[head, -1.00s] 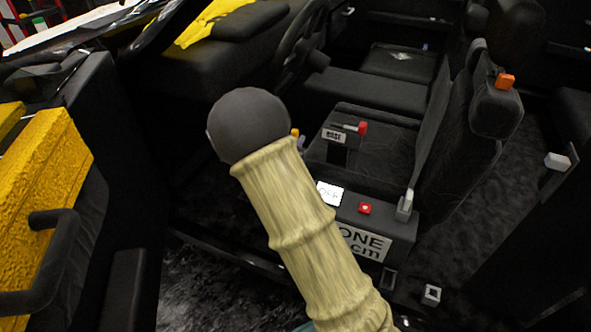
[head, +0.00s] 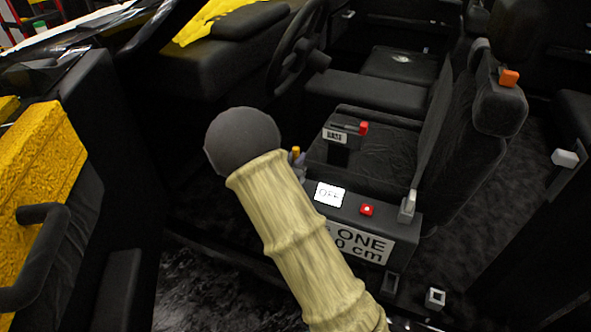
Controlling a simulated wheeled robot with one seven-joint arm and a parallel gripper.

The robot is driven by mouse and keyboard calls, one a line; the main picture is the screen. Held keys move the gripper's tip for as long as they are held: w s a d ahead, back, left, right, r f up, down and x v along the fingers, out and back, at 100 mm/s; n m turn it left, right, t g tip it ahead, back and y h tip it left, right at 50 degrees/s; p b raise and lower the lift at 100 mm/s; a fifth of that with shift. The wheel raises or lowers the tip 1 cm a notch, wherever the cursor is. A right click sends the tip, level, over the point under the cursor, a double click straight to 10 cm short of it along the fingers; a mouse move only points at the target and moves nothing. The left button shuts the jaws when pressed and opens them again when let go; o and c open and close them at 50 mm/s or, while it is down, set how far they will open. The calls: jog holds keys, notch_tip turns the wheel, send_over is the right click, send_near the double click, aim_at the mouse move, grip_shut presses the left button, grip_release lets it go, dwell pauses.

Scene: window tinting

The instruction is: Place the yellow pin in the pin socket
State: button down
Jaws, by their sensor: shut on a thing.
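A small yellow pin (head: 296,151) shows just right of my arm's dark round end, at the left end of the black console. My gripper (head: 299,160) shows only as a small grey-blue part beside the pin, shut on it. The rest of my gripper is hidden behind my arm. I cannot make out for sure which part is the pin socket. A small pale square fitting with a dark opening (head: 435,298) stands at the lower right, apart from the pin.
The seat (head: 488,110) is at right, the steering wheel (head: 296,45) above, the yellow door panel (head: 35,165) at left.

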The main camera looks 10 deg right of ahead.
jog(key=shift+f+b, duration=0.75)
jog(key=shift+f, duration=1.1)
jog(key=shift+f, duration=0.15)
jog(key=c, duration=1.3)
grip_release()
jog(key=shift+c, duration=0.2)
jog(key=shift+s+a+r, duration=0.1)
jog(key=shift+r, duration=0.1)
jog(key=p+v, duration=0.3)
jog(key=v, duration=0.8)
jog(key=shift+s+a, duration=0.2)
jog(key=shift+s, duration=0.15)
jog(key=shift+w, duration=0.1)
